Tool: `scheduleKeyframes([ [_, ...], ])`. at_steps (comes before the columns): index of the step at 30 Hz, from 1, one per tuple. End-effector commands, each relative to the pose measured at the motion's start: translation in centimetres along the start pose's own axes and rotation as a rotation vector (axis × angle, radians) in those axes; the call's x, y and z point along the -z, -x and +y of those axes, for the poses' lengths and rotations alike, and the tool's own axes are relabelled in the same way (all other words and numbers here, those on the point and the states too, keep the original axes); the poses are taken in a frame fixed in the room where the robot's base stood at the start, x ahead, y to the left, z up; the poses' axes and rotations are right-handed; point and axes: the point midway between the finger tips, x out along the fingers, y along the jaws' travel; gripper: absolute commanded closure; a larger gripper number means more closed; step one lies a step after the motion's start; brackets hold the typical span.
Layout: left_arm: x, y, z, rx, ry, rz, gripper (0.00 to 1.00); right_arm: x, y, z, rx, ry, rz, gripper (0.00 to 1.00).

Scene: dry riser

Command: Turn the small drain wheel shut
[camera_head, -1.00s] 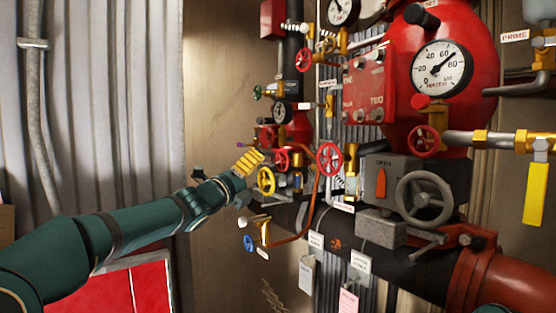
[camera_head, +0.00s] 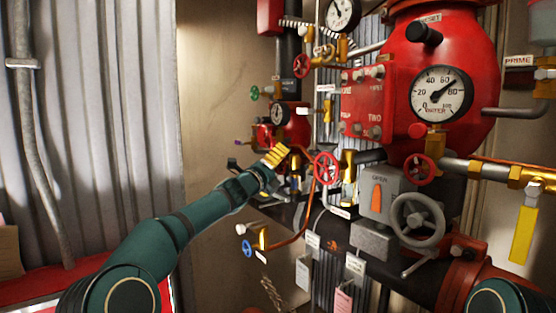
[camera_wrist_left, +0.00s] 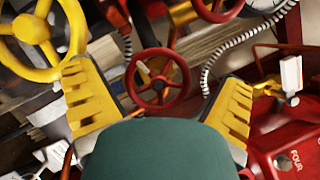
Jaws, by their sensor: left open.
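My left gripper (camera_head: 273,157) is open and empty, in front of the cluster of small valves left of the big red valve body. In the left wrist view, a small red handwheel (camera_wrist_left: 158,80) shows in the gap between the open yellow fingers (camera_wrist_left: 160,95), beyond them and not gripped. A larger yellow handwheel (camera_wrist_left: 42,38) is left of the left finger. In the head view, a red wheel (camera_head: 326,168) is right of the gripper and a small blue wheel (camera_head: 247,248) is below it. The labels are too small to read, so I cannot tell which is the drain wheel. My right gripper is out of view.
A grey handwheel (camera_head: 418,220) on a gearbox, a large dark pipe (camera_head: 345,232) and a bent copper pipe (camera_head: 298,232) lie right of and below the gripper. Hanging tags (camera_head: 343,299) are below. A pressure gauge (camera_head: 440,94) is upper right. The wall left of the valves is bare.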

Motion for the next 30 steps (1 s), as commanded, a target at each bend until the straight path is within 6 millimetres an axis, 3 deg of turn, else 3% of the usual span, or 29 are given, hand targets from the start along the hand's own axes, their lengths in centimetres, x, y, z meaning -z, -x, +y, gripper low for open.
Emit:
scheduleKeyframes([
  [8,0.1,-0.1,0.1,-0.001,0.000,0.000,0.03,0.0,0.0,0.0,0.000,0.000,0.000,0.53],
  [14,0.1,-0.1,0.1,-0.001,0.000,0.000,0.69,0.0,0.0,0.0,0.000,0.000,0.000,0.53],
  [15,0.1,-0.1,0.1,-0.001,0.000,0.000,0.72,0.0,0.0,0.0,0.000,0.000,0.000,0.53],
  [30,0.1,0.0,0.1,0.056,-0.132,-0.002,0.72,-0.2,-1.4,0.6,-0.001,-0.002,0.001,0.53],
])
